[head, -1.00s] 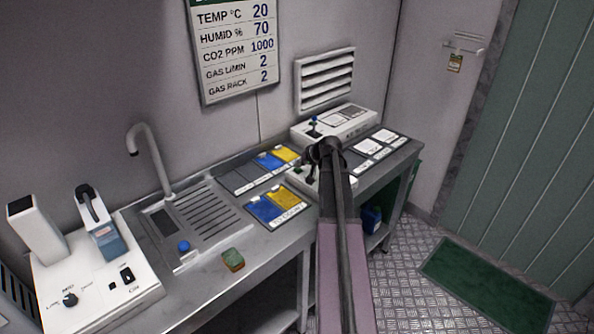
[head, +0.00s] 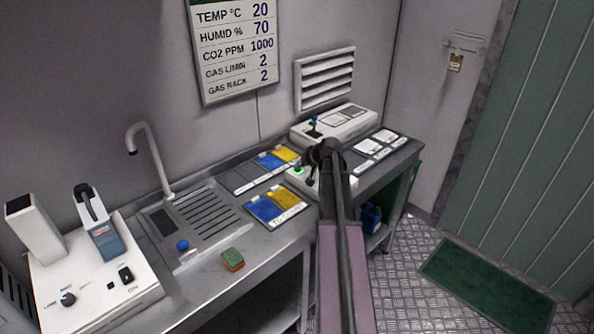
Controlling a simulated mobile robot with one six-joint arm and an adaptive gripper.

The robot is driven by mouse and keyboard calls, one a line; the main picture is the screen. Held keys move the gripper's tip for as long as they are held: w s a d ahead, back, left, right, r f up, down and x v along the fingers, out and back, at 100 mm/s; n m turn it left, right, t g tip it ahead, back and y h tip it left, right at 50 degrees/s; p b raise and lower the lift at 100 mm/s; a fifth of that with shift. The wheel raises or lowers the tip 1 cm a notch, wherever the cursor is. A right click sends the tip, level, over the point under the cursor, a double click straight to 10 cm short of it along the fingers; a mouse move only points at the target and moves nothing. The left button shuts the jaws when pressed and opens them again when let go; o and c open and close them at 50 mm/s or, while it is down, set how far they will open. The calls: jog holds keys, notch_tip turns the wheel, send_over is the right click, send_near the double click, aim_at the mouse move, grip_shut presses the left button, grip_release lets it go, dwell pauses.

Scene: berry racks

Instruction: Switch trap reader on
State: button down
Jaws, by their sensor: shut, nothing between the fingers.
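A low white box (head: 296,181), which I take to be the trap reader, stands on the steel bench at the front right, partly hidden by my arm. A small green light glows on its top. My gripper (head: 311,182) is a dark shape pointing down over this box, shut and empty. I cannot tell whether it touches the box. The switch itself is hidden or too small to make out.
A white device (head: 335,125) with a dark lever stands behind. Blue and yellow cards (head: 274,206) lie left of the box. A sponge (head: 232,260), a sink tap (head: 150,160) and a white instrument with a knob (head: 95,285) are farther left.

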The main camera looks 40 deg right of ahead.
dwell(0.4)
jog(key=shift+r+p, duration=0.9)
notch_tip(320, 180, up, 5)
jog(key=p, duration=0.5)
jog(key=shift+a, duration=0.1)
dwell(0.7)
